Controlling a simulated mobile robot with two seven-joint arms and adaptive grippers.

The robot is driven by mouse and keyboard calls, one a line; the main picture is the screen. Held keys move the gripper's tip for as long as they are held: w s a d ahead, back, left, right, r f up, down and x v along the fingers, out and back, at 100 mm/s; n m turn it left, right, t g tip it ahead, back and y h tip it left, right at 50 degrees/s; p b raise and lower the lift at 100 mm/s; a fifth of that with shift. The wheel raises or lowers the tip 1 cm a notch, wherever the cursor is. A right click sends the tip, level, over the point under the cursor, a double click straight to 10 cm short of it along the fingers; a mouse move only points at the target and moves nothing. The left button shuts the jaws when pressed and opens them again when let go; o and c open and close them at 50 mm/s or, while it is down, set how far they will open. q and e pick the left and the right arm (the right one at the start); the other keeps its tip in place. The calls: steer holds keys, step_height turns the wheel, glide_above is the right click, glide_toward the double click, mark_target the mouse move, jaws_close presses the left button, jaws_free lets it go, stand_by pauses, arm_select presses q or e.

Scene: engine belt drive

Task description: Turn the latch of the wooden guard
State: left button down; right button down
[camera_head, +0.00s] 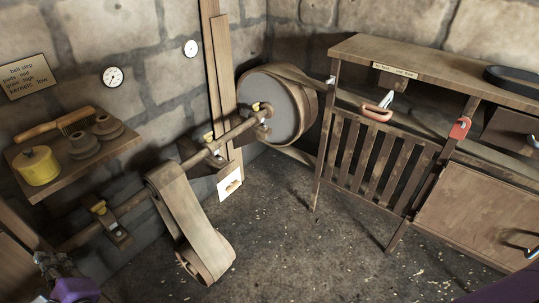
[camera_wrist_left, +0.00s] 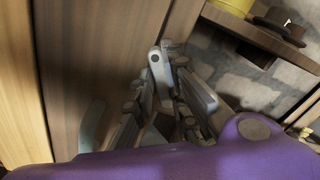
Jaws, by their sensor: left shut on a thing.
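The wooden slatted guard (camera_head: 368,158) stands below the bench on the right in the head view, with an orange handle (camera_head: 377,112) at its top. A red piece (camera_head: 460,128) sits at the guard's upper right corner; I cannot tell if it is the latch. My left gripper (camera_head: 48,262) is at the lower left, far from this guard, beside a wooden panel. In the left wrist view my left gripper (camera_wrist_left: 165,98) is shut on a grey metal lever (camera_wrist_left: 159,68) in front of the panel (camera_wrist_left: 90,65). Its fingers hide part of the lever. My right gripper is out of view.
A shaft, a loose belt (camera_head: 190,225) and a large drum (camera_head: 272,108) fill the middle.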

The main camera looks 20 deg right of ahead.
arm_select(q)
steer(key=n+b, duration=0.2)
steer(key=n, duration=0.1)
steer(key=n+b, duration=0.3)
steer(key=n, duration=0.1)
steer(key=n+b, duration=0.3)
steer(key=n, duration=0.1)
steer(key=shift+s+a+f, duration=0.1)
steer(key=shift+a+f, duration=0.05)
steer(key=shift+f, duration=0.25)
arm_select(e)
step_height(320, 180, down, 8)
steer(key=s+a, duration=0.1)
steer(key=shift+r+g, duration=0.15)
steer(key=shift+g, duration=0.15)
arm_select(q)
steer(key=shift+n+b, duration=0.3)
steer(key=shift+b, duration=0.05)
steer(key=c, duration=1.9)
jaws_free()
steer(key=shift+c, duration=0.2)
steer(key=shift+o, duration=1)
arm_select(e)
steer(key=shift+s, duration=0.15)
arm_select(q)
steer(key=v, duration=1.2)
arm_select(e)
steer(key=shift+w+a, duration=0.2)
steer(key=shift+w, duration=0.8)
